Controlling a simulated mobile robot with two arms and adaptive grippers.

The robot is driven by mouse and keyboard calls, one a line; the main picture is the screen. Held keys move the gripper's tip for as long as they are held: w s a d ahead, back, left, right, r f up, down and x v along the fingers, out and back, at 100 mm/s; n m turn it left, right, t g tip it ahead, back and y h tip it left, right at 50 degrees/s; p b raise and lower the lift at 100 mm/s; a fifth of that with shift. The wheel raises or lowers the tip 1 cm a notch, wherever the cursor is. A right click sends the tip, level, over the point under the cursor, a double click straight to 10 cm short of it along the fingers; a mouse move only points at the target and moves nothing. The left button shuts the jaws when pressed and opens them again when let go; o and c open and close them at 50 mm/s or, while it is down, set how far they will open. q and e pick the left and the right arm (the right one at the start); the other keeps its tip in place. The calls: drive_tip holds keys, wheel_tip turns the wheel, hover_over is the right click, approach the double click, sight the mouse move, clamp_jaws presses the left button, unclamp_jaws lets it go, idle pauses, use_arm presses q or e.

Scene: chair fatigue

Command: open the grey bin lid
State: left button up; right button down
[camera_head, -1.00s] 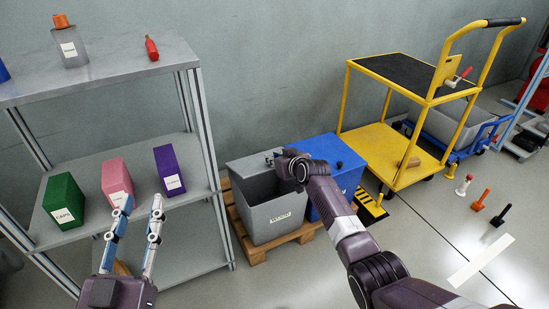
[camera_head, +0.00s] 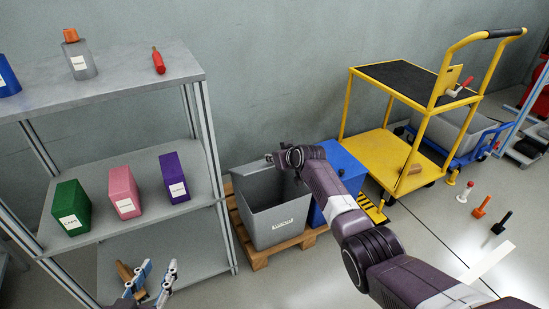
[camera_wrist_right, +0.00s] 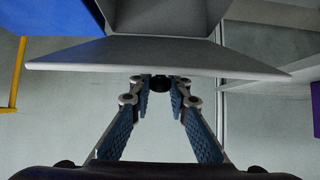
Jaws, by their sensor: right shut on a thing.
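The grey bin (camera_head: 282,228) stands on a wooden pallet with its top open and its empty inside showing. Its grey lid (camera_head: 248,178) appears raised at the back, partly hidden by my right arm. In the right wrist view the lid (camera_wrist_right: 150,55) spans the picture as a tilted plate with a small black knob (camera_wrist_right: 160,85) at its edge. My right gripper (camera_wrist_right: 160,88) is shut on that knob; in the head view its fingers are mostly hidden by the wrist. My left gripper (camera_head: 158,269) is open and empty, low in front of the shelf.
A blue bin (camera_head: 345,165) stands right beside the grey bin, partly behind my right arm. A grey shelf (camera_head: 120,90) with several boxes and bottles is close on the left. A yellow cart (camera_head: 395,148) stands to the right. The floor in front is mostly clear.

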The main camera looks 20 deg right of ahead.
drive_tip(key=shift+w+r, duration=0.15)
drive_tip(key=shift+r, duration=0.05)
idle(0.4)
drive_tip(key=c, duration=1.8)
unclamp_jaws()
drive_tip(key=shift+f, duration=0.1)
drive_tip(key=shift+v, duration=6.05)
